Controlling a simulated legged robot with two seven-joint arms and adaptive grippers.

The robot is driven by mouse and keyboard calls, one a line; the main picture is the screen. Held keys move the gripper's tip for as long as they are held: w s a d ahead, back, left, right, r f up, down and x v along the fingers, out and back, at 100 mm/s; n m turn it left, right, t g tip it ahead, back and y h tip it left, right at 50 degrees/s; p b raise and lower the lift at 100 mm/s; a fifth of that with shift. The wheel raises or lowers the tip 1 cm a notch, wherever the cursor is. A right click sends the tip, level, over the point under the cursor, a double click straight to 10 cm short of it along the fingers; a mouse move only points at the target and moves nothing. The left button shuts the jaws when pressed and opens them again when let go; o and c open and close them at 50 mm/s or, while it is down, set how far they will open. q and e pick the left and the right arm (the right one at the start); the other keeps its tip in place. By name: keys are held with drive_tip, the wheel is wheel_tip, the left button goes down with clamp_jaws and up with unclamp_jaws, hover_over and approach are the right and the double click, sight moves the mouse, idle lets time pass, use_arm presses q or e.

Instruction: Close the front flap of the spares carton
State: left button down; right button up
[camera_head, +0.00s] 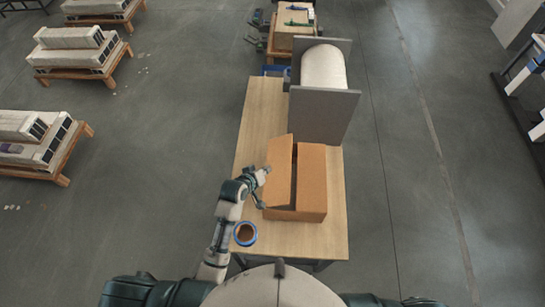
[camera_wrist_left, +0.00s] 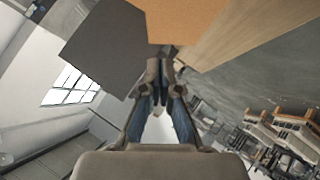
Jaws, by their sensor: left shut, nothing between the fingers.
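The brown carton (camera_head: 296,215) stands on the wooden table. Its right flap (camera_head: 312,178) appears to lie over the right part of the top. Its left flap (camera_head: 279,166) is raised and tilted, with a dark gap between the two. I cannot pick out the front flap separately. My left gripper (camera_head: 264,172) is shut and empty at the carton's left side, close to the left flap; contact is unclear. In the left wrist view, the shut fingertips (camera_wrist_left: 160,68) are just below an orange-brown cardboard surface (camera_wrist_left: 185,20). My right gripper is out of view.
A blue-rimmed round item (camera_head: 245,233) with a brown inside sits at the table's near left. Behind the carton stands a grey panel (camera_head: 320,115) with a white roll (camera_head: 324,67). The table (camera_head: 258,115) is bare at its far left.

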use_arm(q)
hover_over(287, 165)
drive_tip(key=s+a, duration=0.3)
drive_tip(key=f, duration=0.5)
drive_tip(key=shift+w+a+f+b, duration=0.15)
drive_tip(key=shift+w+f+b, duration=0.1)
drive_tip(key=shift+b, duration=0.05)
drive_tip(key=shift+d+f, duration=0.25)
drive_tip(key=shift+f, duration=0.3)
drive_tip(key=shift+d+f, duration=0.2)
drive_tip(key=shift+f, duration=0.3)
drive_tip(key=shift+d+f, duration=0.2)
drive_tip(key=shift+f, duration=0.05)
drive_tip(key=shift+d+f, duration=0.3)
drive_tip(key=shift+d, duration=0.15)
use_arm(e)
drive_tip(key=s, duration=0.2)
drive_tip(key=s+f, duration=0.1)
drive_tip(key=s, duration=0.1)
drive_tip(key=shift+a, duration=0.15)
